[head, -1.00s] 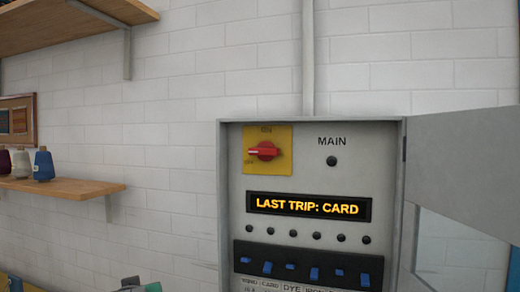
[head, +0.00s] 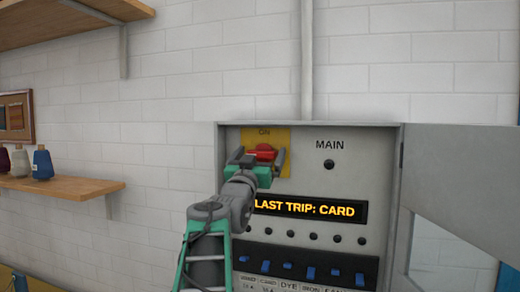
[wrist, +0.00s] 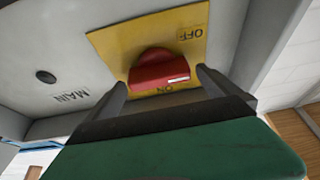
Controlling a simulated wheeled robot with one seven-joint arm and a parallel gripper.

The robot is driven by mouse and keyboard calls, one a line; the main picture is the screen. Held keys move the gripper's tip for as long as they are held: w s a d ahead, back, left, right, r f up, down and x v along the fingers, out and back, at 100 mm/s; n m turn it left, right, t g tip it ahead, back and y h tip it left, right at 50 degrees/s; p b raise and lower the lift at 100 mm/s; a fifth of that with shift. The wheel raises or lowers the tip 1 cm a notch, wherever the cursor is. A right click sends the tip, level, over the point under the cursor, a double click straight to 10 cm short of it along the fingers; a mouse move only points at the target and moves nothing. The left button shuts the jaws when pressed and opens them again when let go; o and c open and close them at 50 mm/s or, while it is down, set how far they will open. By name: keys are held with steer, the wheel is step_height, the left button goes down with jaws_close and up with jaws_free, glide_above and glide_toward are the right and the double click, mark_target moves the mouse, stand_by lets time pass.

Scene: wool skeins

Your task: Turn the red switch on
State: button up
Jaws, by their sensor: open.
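The red switch (head: 264,151) is a rotary knob on a yellow plate (head: 283,137) at the upper left of the grey panel. It also shows in the wrist view (wrist: 155,66), upside down, with its white mark on the OFF side, away from ON. My gripper (head: 260,158) is open in front of the knob. In the wrist view my gripper's fingertips (wrist: 161,77) stand on either side of the knob with small gaps. My gripper hides part of the plate and the OFF label in the head view.
The MAIN lamp (head: 329,164) is dark. The display (head: 316,208) reads LAST TRIP: CARD, its left end hidden by my arm. Below are dark lamps and blue breaker switches (head: 311,272). The cabinet door (head: 462,165) hangs open at right. A shelf (head: 65,188) with cones is at left.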

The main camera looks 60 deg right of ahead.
steer(key=shift+c, duration=0.6)
steer(key=c, duration=1.2)
steer(key=shift+c, duration=0.2)
